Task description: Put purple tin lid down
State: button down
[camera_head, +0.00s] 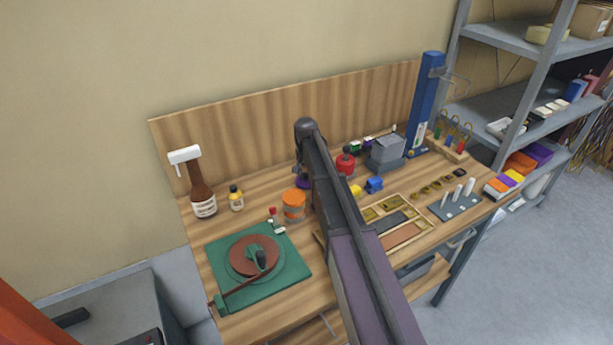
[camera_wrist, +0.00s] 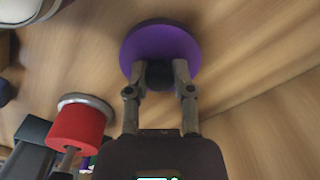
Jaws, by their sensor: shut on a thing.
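The purple tin lid (camera_wrist: 160,43) is a round disc with a dark knob, seen in the wrist view against a wood surface. My gripper (camera_wrist: 159,76) is shut on the dark knob, one finger on each side. In the head view a small purple part of the lid (camera_head: 302,183) shows left of my arm, behind the orange tin (camera_head: 293,206). My arm hides most of the gripper there. I cannot tell whether the lid touches the bench or hangs just above it.
A red item (camera_wrist: 76,126) is at lower left in the wrist view. On the bench are a brown spray bottle (camera_head: 202,190), a small yellow bottle (camera_head: 236,199), a green turntable base (camera_head: 290,270), a grey box (camera_head: 387,152) and a blue column (camera_head: 428,100). Bare wood lies around the lid.

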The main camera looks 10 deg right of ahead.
aim_at(306, 174)
jog(key=shift+f, duration=0.15)
jog(key=shift+c, duration=2.4)
grip_release()
notch_tip(306, 174, up, 12)
jog(key=p, duration=1.2)
jog(key=s+n, duration=0.5)
jog(key=s, duration=2.4)
jog(key=shift+d, duration=0.1)
